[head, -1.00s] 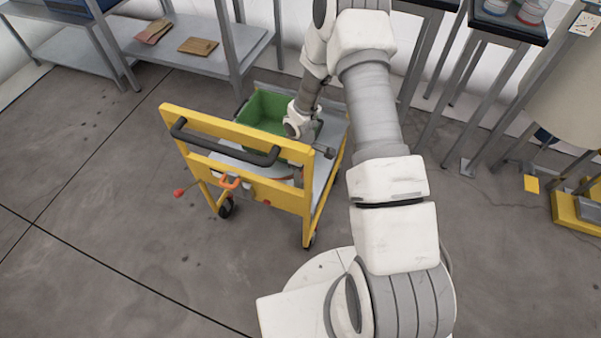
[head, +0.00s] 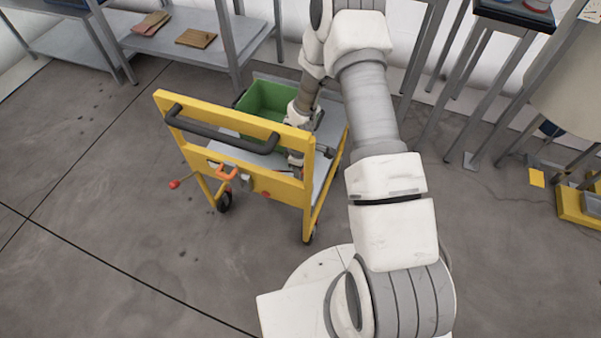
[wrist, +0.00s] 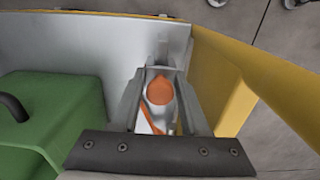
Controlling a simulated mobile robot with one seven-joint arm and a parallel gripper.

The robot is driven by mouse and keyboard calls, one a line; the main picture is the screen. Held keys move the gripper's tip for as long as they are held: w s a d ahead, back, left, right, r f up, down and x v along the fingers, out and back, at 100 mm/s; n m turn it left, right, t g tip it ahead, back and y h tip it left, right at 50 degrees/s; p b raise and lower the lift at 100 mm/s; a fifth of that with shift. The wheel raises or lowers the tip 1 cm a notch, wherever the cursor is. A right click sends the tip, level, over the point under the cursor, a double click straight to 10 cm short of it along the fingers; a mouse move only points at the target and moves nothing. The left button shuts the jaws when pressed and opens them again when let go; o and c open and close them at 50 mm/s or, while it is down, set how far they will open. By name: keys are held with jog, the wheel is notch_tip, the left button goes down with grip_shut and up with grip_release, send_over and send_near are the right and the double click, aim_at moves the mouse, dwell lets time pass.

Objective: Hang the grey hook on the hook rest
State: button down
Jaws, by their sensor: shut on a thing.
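My gripper (head: 296,158) is down inside the yellow cart, close behind its yellow panel, which partly hides it. In the wrist view my gripper (wrist: 158,85) has its fingers around a grey piece with an orange round part (wrist: 159,91). I cannot tell for certain that this is the grey hook. An orange hook-shaped part (head: 222,172) is on the near side of the yellow panel. A small grey piece (head: 246,182) is beside it. I cannot tell which part is the hook rest.
A green crate (head: 268,98) stands in the cart, to the left of my gripper. The yellow panel (head: 280,183) with its black handle (head: 215,130) closes the near side.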

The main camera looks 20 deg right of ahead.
jog(key=shift+f+b, duration=0.55)
jog(key=shift+f, duration=0.1)
dwell(0.7)
jog(key=shift+c, duration=1.6)
grip_release()
notch_tip(320, 180, up, 17)
jog(key=p, duration=0.6)
jog(key=shift+r, duration=0.2)
